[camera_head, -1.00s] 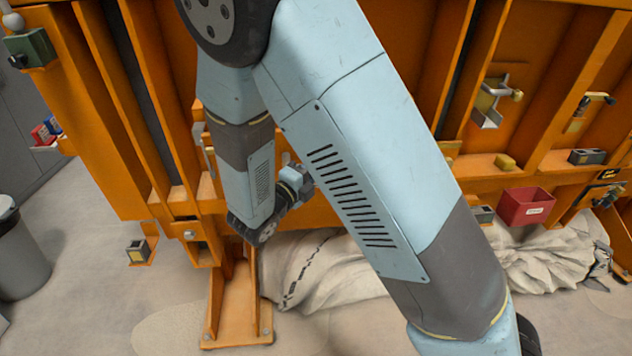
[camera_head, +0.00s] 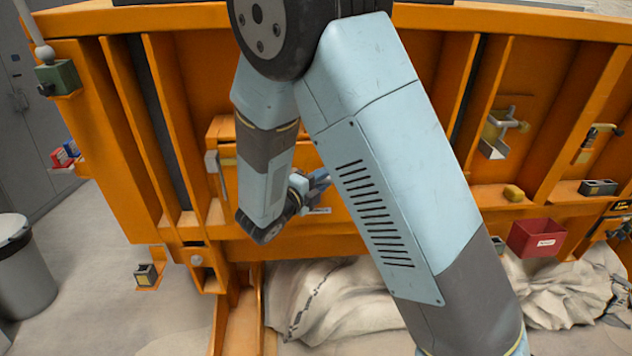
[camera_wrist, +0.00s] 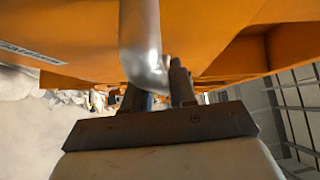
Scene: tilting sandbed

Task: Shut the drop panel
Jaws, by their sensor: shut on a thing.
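The orange drop panel (camera_head: 312,157) is set in the orange side wall, behind my arm in the head view. My arm hides much of it. I cannot tell whether it lies flush with the wall. My gripper (camera_head: 319,181) is at the panel's front, beside a grey handle bar (camera_head: 318,210). In the wrist view, an orange surface (camera_wrist: 75,35) fills the upper left. The round metal handle bar (camera_wrist: 142,45) runs down between the fingers of my gripper (camera_wrist: 155,92), which is shut on it.
Pale cloth sacks (camera_head: 345,300) lie on the floor below the wall. A red box (camera_head: 537,238) is fixed at the right.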

